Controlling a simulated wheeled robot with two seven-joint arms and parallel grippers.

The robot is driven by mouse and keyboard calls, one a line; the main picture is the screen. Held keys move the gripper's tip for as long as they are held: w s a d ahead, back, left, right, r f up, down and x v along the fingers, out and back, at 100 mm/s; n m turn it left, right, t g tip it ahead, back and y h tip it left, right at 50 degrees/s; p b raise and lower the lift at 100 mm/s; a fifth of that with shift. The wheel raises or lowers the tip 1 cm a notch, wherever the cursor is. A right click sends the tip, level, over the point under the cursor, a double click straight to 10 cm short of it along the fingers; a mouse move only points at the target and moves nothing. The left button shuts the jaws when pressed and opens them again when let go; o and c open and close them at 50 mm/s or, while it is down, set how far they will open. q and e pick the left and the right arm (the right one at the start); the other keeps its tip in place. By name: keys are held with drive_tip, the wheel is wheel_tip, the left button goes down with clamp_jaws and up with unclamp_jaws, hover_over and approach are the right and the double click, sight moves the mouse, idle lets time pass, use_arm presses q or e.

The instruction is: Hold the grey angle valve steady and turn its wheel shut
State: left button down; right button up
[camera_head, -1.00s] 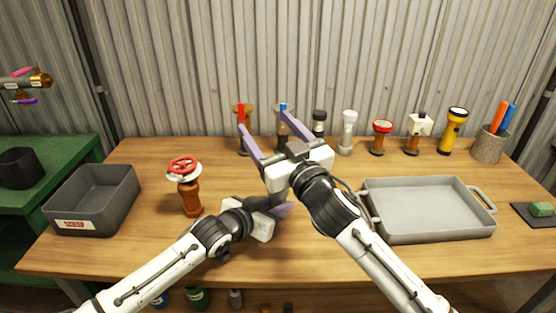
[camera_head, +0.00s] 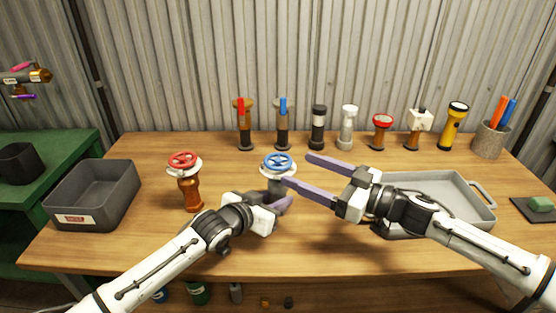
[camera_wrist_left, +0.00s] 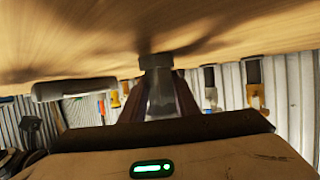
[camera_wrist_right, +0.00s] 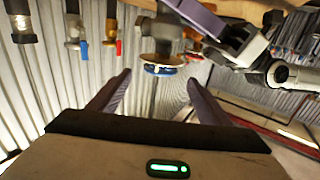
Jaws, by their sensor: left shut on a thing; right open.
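The grey angle valve (camera_head: 277,183) stands upright on the table with a blue wheel (camera_head: 278,161) on top. My left gripper (camera_head: 277,203) is shut on its lower body, and the grey body (camera_wrist_left: 160,92) shows between the fingers in the left wrist view. My right gripper (camera_head: 296,171) is open beside the wheel, with its fingers pointing left and the wheel just off the tips. In the right wrist view the blue wheel (camera_wrist_right: 160,69) lies ahead, beyond the open fingers (camera_wrist_right: 155,85). The rest of the valve body is partly hidden by my grippers.
A brown valve with a red wheel (camera_head: 185,180) stands left of the grey one. A dark grey bin (camera_head: 92,196) is at the far left and a grey tray (camera_head: 485,215) at the right. Several valves and torches line the back, with a pen cup (camera_head: 489,141).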

sight(277, 159)
drive_tip(key=x, duration=0.7)
drive_tip(key=shift+w+a, duration=0.25)
drive_tip(key=shift+a, duration=0.1)
drive_tip(key=shift+c, duration=0.5)
drive_tip(key=c, duration=1)
drive_tip(key=shift+m+t+h, duration=0.3)
drive_tip(key=shift+m+t, duration=0.1)
drive_tip(key=m+t+h, duration=0.3)
drive_tip(key=t+h, duration=0.1)
drive_tip(key=shift+s+a, duration=0.2)
drive_tip(key=shift+a, duration=0.15)
drive_tip(key=shift+w+d+r+m+t+h, duration=0.1)
drive_tip(key=shift+m+t+h, duration=0.55)
drive_tip(key=shift+m+h, duration=0.45)
drive_tip(key=shift+w+d+r+m+t+h, duration=0.15)
drive_tip(key=shift+m+t+h, duration=0.6)
drive_tip(key=shift+h, duration=0.55)
drive_tip(key=shift+f+m+h, duration=0.1)
drive_tip(key=shift+m+h, duration=0.15)
drive_tip(key=shift+h, duration=0.05)
